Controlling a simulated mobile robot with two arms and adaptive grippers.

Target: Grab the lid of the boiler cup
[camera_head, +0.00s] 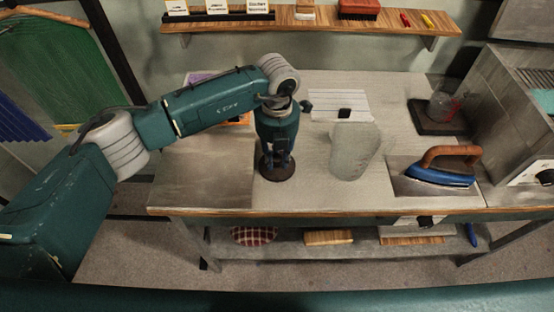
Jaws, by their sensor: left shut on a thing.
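My left gripper (277,158) points straight down over the table, left of its middle. It is shut on a dark round lid (278,176), whose disc shows below the fingers. The fingers hide the lid's middle, and I cannot tell whether it touches the table. A clear cup (442,106) with red on its side stands on a dark square plate (425,124) at the back right and looks open on top. My right gripper is not in view.
A grey, cloudy vessel (354,152) stands right of my left gripper. A blue iron (440,176) with a wooden handle is at the front right. A white card (323,99) lies behind. A wooden shelf (232,25) runs along the wall. The table's front left is clear.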

